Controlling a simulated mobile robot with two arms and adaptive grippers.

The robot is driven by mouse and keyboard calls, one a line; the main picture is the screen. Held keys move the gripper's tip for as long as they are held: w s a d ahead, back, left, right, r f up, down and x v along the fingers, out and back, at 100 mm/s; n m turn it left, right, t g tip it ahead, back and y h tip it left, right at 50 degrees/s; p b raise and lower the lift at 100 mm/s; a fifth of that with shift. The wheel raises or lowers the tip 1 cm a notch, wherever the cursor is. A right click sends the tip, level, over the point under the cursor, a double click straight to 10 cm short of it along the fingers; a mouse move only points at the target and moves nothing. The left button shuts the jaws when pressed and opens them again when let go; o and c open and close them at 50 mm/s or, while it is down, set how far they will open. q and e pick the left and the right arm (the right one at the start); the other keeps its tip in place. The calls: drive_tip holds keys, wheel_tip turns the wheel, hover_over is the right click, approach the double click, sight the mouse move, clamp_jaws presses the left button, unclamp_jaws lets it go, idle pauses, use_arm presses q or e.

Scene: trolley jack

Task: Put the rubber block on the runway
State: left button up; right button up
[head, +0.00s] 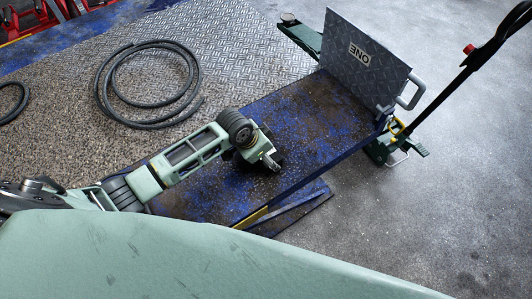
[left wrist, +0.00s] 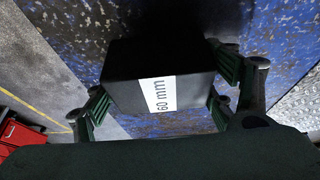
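The runway (head: 315,110) is a worn blue platform running diagonally through the middle of the head view. My left gripper (head: 270,163) is over its middle part, pointing down. In the left wrist view the rubber block (left wrist: 130,75), black with a white "60 mm" label, sits between the finger pads of my left gripper (left wrist: 158,102). The pads appear to touch its two sides. Blue, scuffed runway surface shows behind the block. I cannot tell whether the block touches it. In the head view the block is mostly hidden by the gripper. My right gripper is not in view.
A coiled black hose (head: 103,90) lies left on the textured metal floor. Concrete at right is clear.

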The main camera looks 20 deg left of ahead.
use_arm(q)
drive_tip(key=o, duration=0.5)
drive_tip(key=shift+c, duration=0.2)
drive_tip(key=shift+r, duration=0.1)
drive_tip(key=v, duration=1.2)
